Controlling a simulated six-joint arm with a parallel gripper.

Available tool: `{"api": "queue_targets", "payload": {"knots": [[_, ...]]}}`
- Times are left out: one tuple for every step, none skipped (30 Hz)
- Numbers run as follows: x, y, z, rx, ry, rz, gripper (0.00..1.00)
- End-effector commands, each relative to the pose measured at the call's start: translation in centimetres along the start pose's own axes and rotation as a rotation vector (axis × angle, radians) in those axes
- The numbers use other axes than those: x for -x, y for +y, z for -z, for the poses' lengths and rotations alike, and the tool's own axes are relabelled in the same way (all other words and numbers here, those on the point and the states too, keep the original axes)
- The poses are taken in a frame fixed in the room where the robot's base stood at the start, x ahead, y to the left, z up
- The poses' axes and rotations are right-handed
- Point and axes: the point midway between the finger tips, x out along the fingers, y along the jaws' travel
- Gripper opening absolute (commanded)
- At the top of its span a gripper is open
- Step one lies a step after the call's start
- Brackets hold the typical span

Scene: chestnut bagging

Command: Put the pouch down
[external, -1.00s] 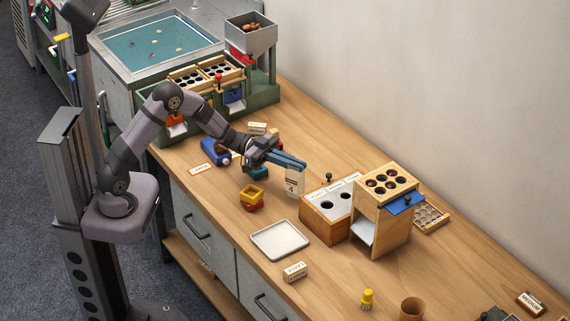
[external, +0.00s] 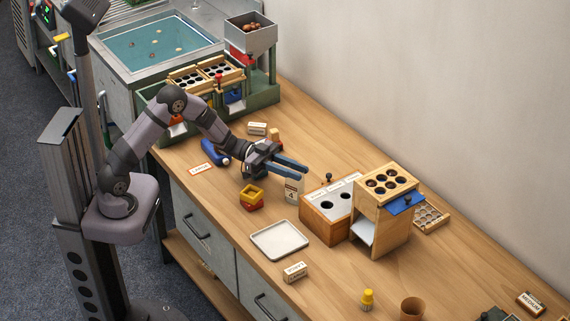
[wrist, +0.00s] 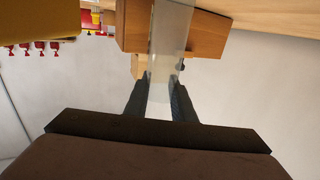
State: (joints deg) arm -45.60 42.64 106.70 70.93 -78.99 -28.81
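The pouch's top is partly hidden behind the lower finger in the external view.
The low wooden box (external: 316,221) and a taller wooden stand (external: 380,235) are close on the right. A stacked yellow and red tray (external: 251,197) sits to the left. A white tray (external: 279,240) lies in front. A blue tool (external: 213,150) lies behind the gripper.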

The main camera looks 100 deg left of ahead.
Motion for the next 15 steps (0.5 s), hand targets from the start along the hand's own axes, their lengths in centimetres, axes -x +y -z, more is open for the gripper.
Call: {"api": "queue_targets", "payload": {"knots": [[0.0,0.0,0.2,0.0,0.0,0.0,0.23],[0.0,0.0,0.3,-0.001,0.0,0.0,0.23],[0.0,0.0,0.5,-0.001,0.0,0.0,0.23],[0.2,0.0,0.3,0.0,0.0,0.001,0.23],[0.5,-0.1,0.3,0.0,0.0,0.002,0.23],[0.9,-0.1,0.3,0.001,0.0,0.002,0.23],[1.2,-0.1,0.3,0.0,0.0,0.003,0.23],[1.6,-0.1,0.3,0.0,0.0,0.004,0.23],[2.2,-0.1,0.3,0.0,-0.001,0.004,0.23],[2.6,-0.1,0.3,0.0,-0.001,0.004,0.23],[3.2,-0.1,0.3,0.001,0.0,0.005,0.23],[3.9,-0.1,0.3,0.0,0.0,0.004,0.23],[4.4,-0.2,0.3,0.0,0.0,0.006,0.23],[5.0,-0.2,0.3,0.0,0.0,0.006,0.23],[5.8,-0.1,0.3,0.001,0.0,0.005,0.23]]}}
